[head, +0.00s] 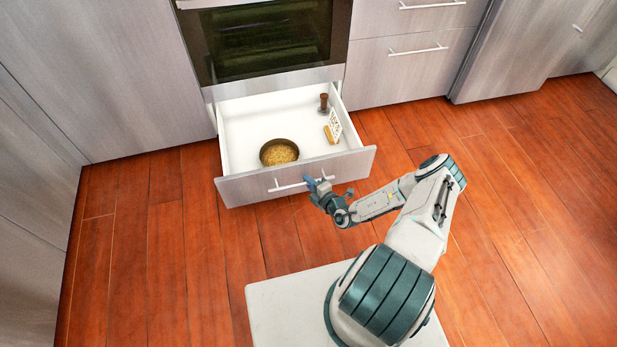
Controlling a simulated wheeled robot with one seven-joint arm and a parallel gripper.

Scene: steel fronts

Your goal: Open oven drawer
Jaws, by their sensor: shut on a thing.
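The oven drawer (245,190) is pulled well out below the oven (264,38), with its white inside showing. Its front has a white bar handle (287,188). My gripper (318,184) is shut on this handle, right of its middle. The fingertips are small here and partly hidden by the wrist. In the drawer stand a round pan or bowl (279,152) with yellowish contents, a dark brown item (323,102) at the back right, and a small white and yellow item (333,127) at the right.
Shut grey drawers (418,68) with bar handles stand right of the oven. A plain grey cabinet front (100,75) stands at the left. The wooden floor (165,260) around the drawer is clear.

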